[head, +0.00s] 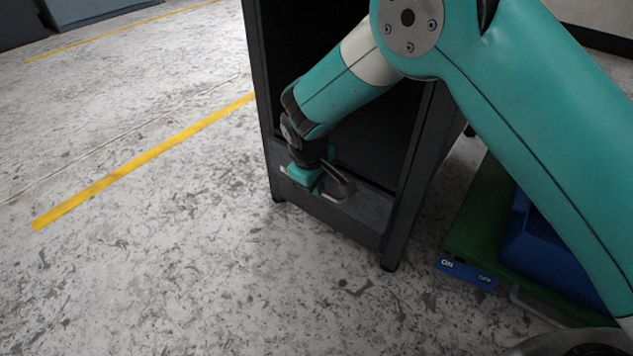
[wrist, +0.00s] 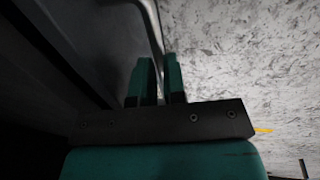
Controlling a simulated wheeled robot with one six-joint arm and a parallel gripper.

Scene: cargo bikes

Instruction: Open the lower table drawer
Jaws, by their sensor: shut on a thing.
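The lower table drawer (head: 365,213) has a dark grey front low in the table's frame in the head view. It looks closed, roughly flush with the frame. Its pale metal handle (wrist: 153,25) runs down from the top of the wrist view and passes between my two teal fingers. My gripper (head: 318,184) is low against the drawer front in the head view, and also shows in the wrist view (wrist: 158,66). It is shut on the handle. My gripper and wrist hide part of the handle and drawer front in the head view.
The dark table frame (head: 258,100) has an open, shadowed space above the drawer. A green base (head: 470,225) with a blue bin (head: 545,255) and a blue ON/OFF label stands close on the right. The speckled floor (head: 180,270) in front and to the left is clear.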

